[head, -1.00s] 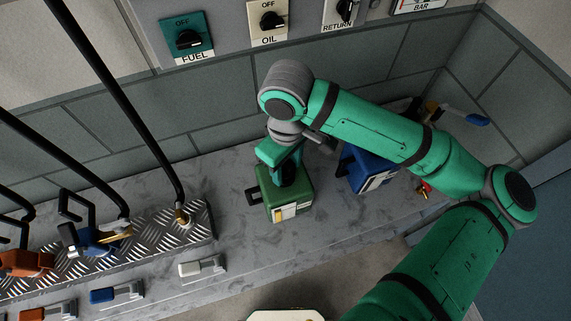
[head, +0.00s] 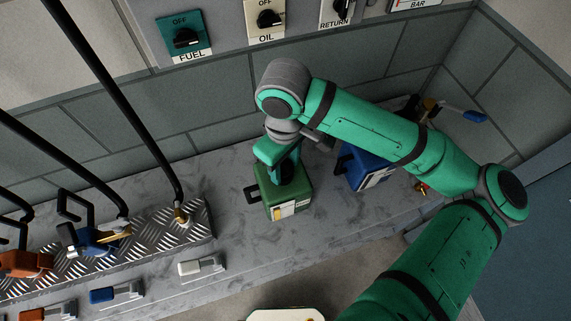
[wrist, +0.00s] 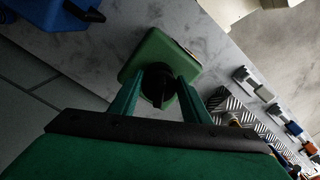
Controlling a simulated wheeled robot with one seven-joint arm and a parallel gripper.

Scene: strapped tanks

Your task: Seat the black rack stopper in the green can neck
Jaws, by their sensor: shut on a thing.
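The green can (head: 283,197) stands on the grey bench below my arm; its top also shows in the wrist view (wrist: 150,52). My gripper (wrist: 158,82) is over the can's top, its fingers shut on the black stopper (wrist: 158,88). The stopper appears lined up over the can's neck. The neck is hidden under the stopper and fingers, so I cannot tell whether the stopper is in it or just above it. In the head view my gripper (head: 284,172) hides the stopper.
A blue can (head: 362,168) stands to the right of the green can, partly behind my arm. At left, a diamond-plate tray (head: 160,233) holds nozzles with black hoses. Small coloured blocks lie along the bench front. Bare bench lies between tray and green can.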

